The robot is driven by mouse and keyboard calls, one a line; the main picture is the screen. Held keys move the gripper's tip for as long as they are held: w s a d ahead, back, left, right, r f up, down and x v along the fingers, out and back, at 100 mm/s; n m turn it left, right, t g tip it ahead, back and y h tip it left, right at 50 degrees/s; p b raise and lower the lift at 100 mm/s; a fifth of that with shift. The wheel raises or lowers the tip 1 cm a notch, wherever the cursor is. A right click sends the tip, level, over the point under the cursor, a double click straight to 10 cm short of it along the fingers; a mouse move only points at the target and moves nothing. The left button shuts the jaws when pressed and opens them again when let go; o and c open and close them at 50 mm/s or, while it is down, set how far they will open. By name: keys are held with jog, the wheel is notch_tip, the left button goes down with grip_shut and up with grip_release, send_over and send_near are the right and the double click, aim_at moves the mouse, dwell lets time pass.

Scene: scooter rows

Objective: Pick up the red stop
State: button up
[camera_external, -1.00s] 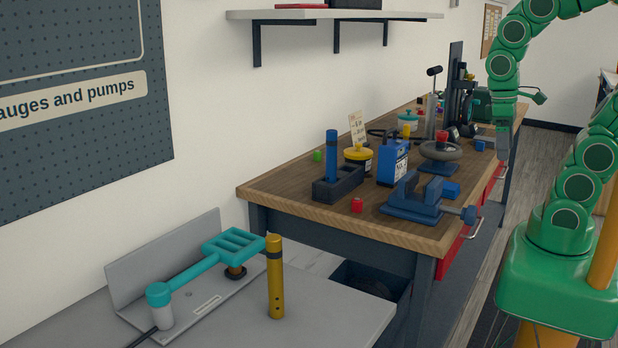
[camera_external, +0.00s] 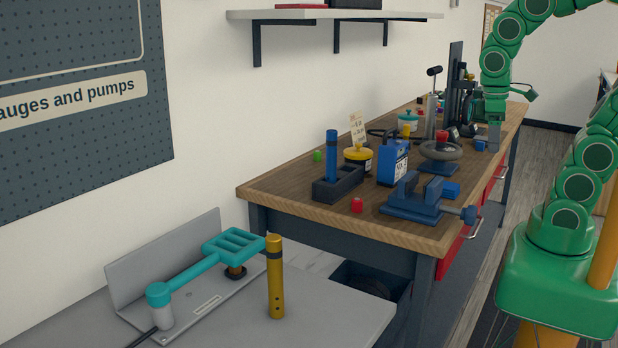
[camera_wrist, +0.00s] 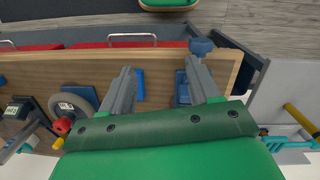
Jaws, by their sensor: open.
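A small red stop (camera_external: 357,205) stands on the wooden bench top near its front left edge, left of the blue vise. I cannot make it out in the wrist view. Another red piece (camera_external: 441,136) sits at the grey wheel, and it also shows in the wrist view (camera_wrist: 62,127). My gripper (camera_external: 494,146) is over the far right part of the bench, well apart from the small red stop. In the wrist view my gripper (camera_wrist: 163,75) has its two grey fingers spread, with nothing held between them.
The blue vise (camera_external: 408,200), blue can (camera_external: 392,162), dark holder with a blue post (camera_external: 337,183) and grey wheel (camera_external: 440,151) crowd the bench (camera_external: 290,200). A small green piece (camera_external: 317,156) lies at the back. The bench's front left corner is clear.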

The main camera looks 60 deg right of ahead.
jog(key=w+d+r+n+t+h, duration=0.15)
jog(key=w+n, duration=0.25)
jog(key=w, duration=0.4)
jog(key=w+r+n+t, duration=0.2)
jog(key=w+r+n, duration=0.15)
jog(key=w, duration=0.55)
jog(key=n+t+h, duration=0.5)
jog(key=n+h, duration=0.2)
jog(key=n, duration=0.8)
send_over(357, 199)
jog(key=s+d, duration=0.1)
jog(key=s, duration=0.1)
notch_tip(357, 199, down, 17)
jog(key=a+f, duration=0.1)
jog(key=s+a+f+n+t, duration=0.1)
jog(key=a+f, duration=0.1)
jog(key=s+a+f+n+h, duration=0.1)
jog(key=f, duration=0.1)
jog(key=shift+a+f+t, duration=0.1)
jog(key=shift+a+t, duration=0.1)
jog(key=shift+t, duration=0.15)
jog(key=shift+w+x, duration=0.25)
jog(key=shift+x, duration=3.55)
jog(key=shift+a, duration=0.15)
jog(key=c, duration=1)
jog(key=shift+r, duration=0.25)
